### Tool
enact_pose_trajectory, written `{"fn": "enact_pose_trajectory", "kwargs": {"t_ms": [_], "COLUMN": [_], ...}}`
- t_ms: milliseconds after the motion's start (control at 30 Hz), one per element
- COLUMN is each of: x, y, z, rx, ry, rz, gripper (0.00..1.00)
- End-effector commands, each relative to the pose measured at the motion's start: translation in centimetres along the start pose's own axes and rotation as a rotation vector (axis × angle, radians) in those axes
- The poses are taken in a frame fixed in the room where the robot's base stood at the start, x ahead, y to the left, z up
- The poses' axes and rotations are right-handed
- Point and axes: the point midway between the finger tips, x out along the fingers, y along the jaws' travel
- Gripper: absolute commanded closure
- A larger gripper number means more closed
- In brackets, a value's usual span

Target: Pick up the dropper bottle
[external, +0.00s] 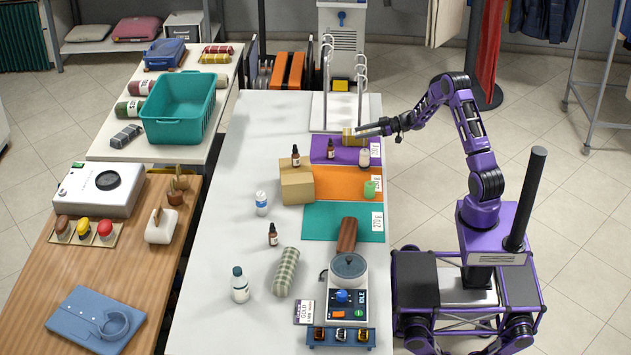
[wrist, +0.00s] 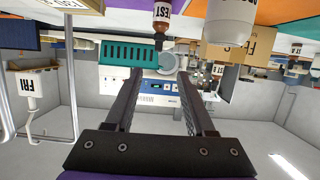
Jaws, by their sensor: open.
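Three amber dropper bottles with dark caps show in the external view. The wrist view appears upside down. It shows an amber bottle (wrist: 162,14) with a label at the top, beyond my open fingers (wrist: 160,76).
A pale bottle (external: 364,158) stands at the purple mat's right. The cardboard box (external: 297,186) stands left of the orange mat (external: 340,182). A white rack (external: 327,112) rises behind. The table's left side is mostly clear.

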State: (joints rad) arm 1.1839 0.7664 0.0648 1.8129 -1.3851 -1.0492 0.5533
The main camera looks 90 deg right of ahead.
Motion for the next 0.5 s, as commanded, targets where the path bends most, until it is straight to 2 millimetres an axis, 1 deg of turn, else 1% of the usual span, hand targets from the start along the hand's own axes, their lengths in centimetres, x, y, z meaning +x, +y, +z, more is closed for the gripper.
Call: {"fn": "enact_pose_trajectory", "kwargs": {"t_ms": [33, 67, 167, 267, 500], "x": [-0.5, -0.6, 0.1, 1.8, 7.2], "y": [0.2, 0.2, 0.1, 0.1, 0.1], "z": [0.4, 0.5, 0.7, 0.8, 0.8], "rx": [0.011, 0.015, 0.019, 0.018, 0.018], "ry": [0.001, 0.002, 0.003, 0.002, 0.003], "rz": [0.001, 0.000, -0.005, -0.005, -0.004], "gripper": [0.45, 0.45, 0.45, 0.45, 0.45]}}
